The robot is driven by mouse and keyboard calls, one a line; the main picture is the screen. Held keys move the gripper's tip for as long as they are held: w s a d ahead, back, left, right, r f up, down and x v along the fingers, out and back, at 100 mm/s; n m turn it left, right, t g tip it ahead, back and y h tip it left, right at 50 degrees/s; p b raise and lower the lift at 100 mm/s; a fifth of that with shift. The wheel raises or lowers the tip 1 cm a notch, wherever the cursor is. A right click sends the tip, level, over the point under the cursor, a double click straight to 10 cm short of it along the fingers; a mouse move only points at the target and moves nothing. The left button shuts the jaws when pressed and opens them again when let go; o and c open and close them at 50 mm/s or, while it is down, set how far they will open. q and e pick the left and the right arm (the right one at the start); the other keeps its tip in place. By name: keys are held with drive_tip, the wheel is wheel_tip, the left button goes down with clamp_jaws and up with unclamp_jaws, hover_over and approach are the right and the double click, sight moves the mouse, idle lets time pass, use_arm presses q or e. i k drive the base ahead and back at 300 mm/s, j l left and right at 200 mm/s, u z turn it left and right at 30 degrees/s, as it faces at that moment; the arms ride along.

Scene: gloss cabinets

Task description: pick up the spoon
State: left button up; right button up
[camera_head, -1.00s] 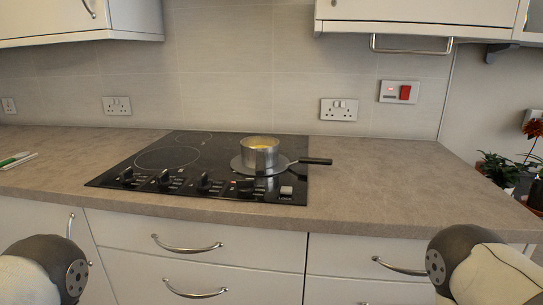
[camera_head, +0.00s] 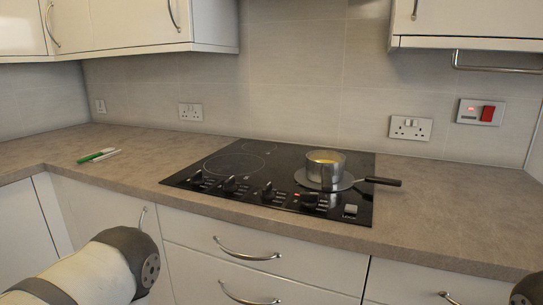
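No spoon can be clearly made out. Two slim items lie side by side on the counter at the left: a green one (camera_head: 93,156) and a whitish one (camera_head: 106,154). They are too small to tell whether either is a spoon. Part of my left arm shows at the lower left, in front of the drawers and well short of these items. A sliver of my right arm shows at the lower right edge. Neither gripper's fingers are in view.
A metal pot (camera_head: 325,168) with yellow contents stands on a flat round pan whose dark handle (camera_head: 384,181) points right. Both are on the black hob (camera_head: 275,165). The worktop (camera_head: 140,150) is clear between the slim items and the hob. Wall cabinets (camera_head: 140,20) hang above.

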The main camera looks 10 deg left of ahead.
sight(96, 156)
drive_tip(key=u, duration=1.5)
drive_tip(key=i+j+z, duration=0.5)
drive_tip(key=j, duration=0.15)
drive_tip(key=i+j+z, duration=0.2)
drive_tip(key=j, duration=0.15)
drive_tip(key=i+j+z, duration=0.1)
drive_tip(key=j+z, duration=0.15)
drive_tip(key=j, duration=0.15)
